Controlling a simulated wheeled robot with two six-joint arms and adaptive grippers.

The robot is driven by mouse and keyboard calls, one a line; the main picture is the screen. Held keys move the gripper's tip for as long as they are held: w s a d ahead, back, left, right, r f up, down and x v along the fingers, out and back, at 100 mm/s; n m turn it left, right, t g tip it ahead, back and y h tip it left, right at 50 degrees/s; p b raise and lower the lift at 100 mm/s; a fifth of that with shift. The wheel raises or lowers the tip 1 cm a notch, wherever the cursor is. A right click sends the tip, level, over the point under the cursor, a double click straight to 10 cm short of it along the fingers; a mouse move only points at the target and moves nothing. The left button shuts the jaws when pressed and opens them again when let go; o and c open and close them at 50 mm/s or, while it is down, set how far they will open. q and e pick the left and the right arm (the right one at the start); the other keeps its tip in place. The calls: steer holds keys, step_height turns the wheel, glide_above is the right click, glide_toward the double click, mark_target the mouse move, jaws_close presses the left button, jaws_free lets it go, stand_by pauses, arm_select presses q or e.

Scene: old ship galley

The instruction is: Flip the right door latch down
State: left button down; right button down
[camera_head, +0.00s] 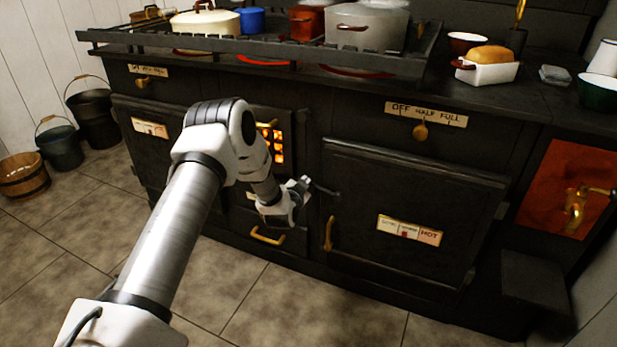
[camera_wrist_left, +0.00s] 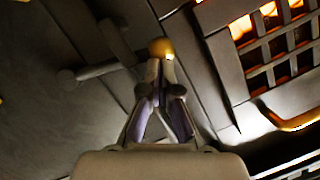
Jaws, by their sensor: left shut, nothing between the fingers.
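The right oven door (camera_head: 365,190) is a large dark panel, closed, with a temperature plate on its front. A dark latch lever (camera_head: 326,191) shows at its left edge, beside my left gripper (camera_head: 304,186). In the left wrist view, dark latch bars (camera_wrist_left: 122,50) cross left of the fingertips, and a brass knob (camera_wrist_left: 160,47) sits right at the tips of my left gripper (camera_wrist_left: 160,75). The fingers are shut with nothing between them. I cannot tell whether they touch the knob. The gripper partly hides the latch area in the head view. My right gripper is not in view.
A glowing fire grate (camera_head: 270,142) is left of the gripper, partly behind my arm. A brass drawer handle (camera_head: 268,236) is below, and a vertical brass handle (camera_head: 328,233) is on the right door's left side. Pots stand on the railed stovetop (camera_head: 250,47). The tiled floor in front is clear.

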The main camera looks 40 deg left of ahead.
arm_select(q)
steer(key=shift+a+f+n+h+b, duration=0.2)
steer(key=shift+f+n+h+b, duration=0.05)
steer(key=shift+f+n, duration=0.3)
steer(key=shift+a+f+n+h+b, duration=0.25)
steer(key=shift+f+n, duration=0.2)
steer(key=shift+f, duration=0.2)
arm_select(e)
steer(key=shift+f, duration=0.5)
